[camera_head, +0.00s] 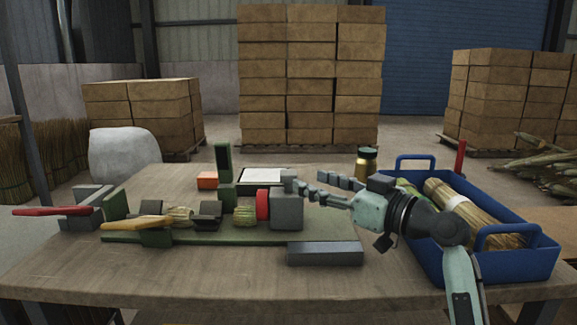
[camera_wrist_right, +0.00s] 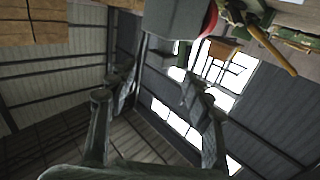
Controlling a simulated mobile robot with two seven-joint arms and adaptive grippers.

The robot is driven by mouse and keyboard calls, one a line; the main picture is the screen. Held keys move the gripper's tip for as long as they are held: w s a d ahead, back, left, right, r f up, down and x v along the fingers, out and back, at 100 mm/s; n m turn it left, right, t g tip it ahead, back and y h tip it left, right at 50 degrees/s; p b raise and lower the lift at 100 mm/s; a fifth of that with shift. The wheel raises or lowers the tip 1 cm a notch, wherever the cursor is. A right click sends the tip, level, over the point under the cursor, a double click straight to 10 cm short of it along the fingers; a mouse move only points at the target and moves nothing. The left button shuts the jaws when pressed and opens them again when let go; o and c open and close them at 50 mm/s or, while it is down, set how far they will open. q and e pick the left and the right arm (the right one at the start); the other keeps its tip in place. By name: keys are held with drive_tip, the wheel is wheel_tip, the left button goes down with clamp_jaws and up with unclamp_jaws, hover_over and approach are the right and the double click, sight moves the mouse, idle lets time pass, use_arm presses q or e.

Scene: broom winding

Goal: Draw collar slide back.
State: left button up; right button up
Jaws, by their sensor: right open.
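The winding machine has a long green bed (camera_head: 190,238) on the wooden table. A grey block (camera_head: 287,212) stands at its right end with a red ring (camera_head: 263,205) on its left face. I cannot tell for sure which part is the collar slide. Straw (camera_head: 245,213) shows just left of the ring. My right gripper (camera_head: 308,186) is open and empty, its fingers pointing left at the block's upper right. In the right wrist view the grey block (camera_wrist_right: 176,28) is at the top, beyond the open fingers (camera_wrist_right: 160,92). My left gripper is not in view.
A blue crate (camera_head: 500,270) with straw bundles stands at the right, close to my right arm. A jar (camera_head: 366,162) stands behind the gripper. A grey bar (camera_head: 325,254) lies in front of the block. Yellow (camera_head: 140,222) and red (camera_head: 48,211) handles are at the left.

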sight(295, 176)
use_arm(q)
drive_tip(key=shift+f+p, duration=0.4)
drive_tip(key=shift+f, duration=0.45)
use_arm(e)
drive_tip(key=x, duration=0.7)
drive_tip(key=shift+w+a, duration=0.1)
drive_tip(key=shift+a, duration=0.15)
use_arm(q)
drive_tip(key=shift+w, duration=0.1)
use_arm(e)
drive_tip(key=shift+c, duration=0.4)
clamp_jaws()
